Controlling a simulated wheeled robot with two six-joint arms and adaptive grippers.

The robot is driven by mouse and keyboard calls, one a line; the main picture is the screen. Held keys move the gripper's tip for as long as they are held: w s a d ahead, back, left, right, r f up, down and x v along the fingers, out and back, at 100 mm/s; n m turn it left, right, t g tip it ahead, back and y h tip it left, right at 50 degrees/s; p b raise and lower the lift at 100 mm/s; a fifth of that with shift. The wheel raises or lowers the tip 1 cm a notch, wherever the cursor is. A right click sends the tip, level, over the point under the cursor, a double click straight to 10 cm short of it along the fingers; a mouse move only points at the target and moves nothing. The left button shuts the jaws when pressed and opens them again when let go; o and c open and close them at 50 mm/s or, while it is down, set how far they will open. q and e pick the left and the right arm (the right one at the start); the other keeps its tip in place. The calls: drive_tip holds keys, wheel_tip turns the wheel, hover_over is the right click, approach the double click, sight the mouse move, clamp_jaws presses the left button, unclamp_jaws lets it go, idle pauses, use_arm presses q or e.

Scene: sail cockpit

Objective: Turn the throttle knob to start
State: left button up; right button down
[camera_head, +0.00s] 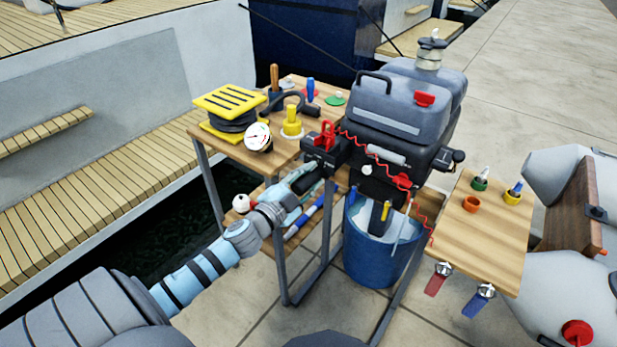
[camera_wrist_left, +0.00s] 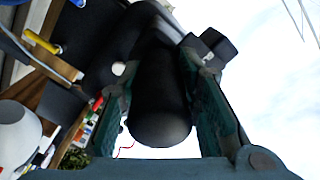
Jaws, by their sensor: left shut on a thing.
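The grey outboard motor (camera_head: 400,110) is mounted on a stand in the head view. Its black tiller reaches out to the left, with the dark throttle knob (camera_head: 304,178) at its end. My left gripper (camera_head: 303,184) is shut on this knob, which it partly hides. In the left wrist view the black, round-ended throttle knob (camera_wrist_left: 160,110) lies between the two green-grey fingers. No mark showing the knob's turn angle can be read. My right gripper is not in view.
A blue bucket (camera_head: 375,260) stands under the motor. A small wooden table (camera_head: 478,245) with coloured cups is at right, beside a grey inflatable boat (camera_head: 560,270).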

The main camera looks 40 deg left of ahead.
use_arm(q)
drive_tip(key=o, duration=1.1)
drive_tip(key=shift+o, duration=0.2)
drive_tip(key=shift+s, duration=0.15)
drive_tip(key=s, duration=1.1)
drive_tip(key=shift+s+d, duration=0.15)
drive_tip(key=shift+s, duration=0.2)
